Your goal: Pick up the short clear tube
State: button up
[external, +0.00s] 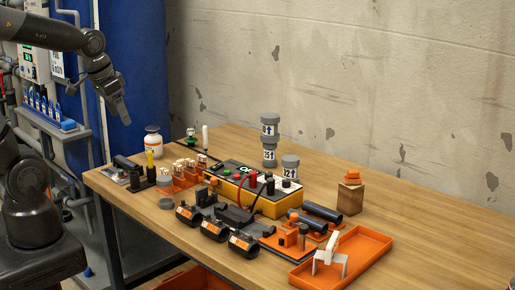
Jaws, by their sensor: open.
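My gripper (121,114) hangs at the upper left, in front of the blue tank and above the table's far left end. It is open, with nothing visible in it. It is well apart from everything on the wooden table (420,225).
A yellow-black box (235,182) with cables stands mid-table. Grey labelled cylinders (269,142) stand behind it. Black pipe pieces (214,230) lie in front. An orange tray (368,246) holds a white bracket (329,256). The back right table is mostly clear.

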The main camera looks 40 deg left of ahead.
jog(key=w+d+f+m+g, duration=0.2)
jog(key=w+f, duration=0.4)
jog(key=f, duration=0.1)
jog(key=m+g, duration=0.2)
send_over(161, 179)
notch_tip(161, 179, down, 8)
jog(key=shift+s, duration=0.1)
notch_tip(161, 179, down, 6)
jog(key=shift+f, duration=0.1)
jog(key=shift+w+f, duration=0.2)
jog(key=shift+f, duration=0.65)
jog(key=shift+w+f, duration=0.2)
jog(key=shift+f, duration=0.7)
jog(key=shift+w+f, duration=0.2)
jog(key=shift+f, duration=0.65)
jog(key=shift+c, duration=0.2)
jog(key=c, duration=1)
jog(key=shift+c, duration=0.2)
jog(key=shift+r, duration=0.2)
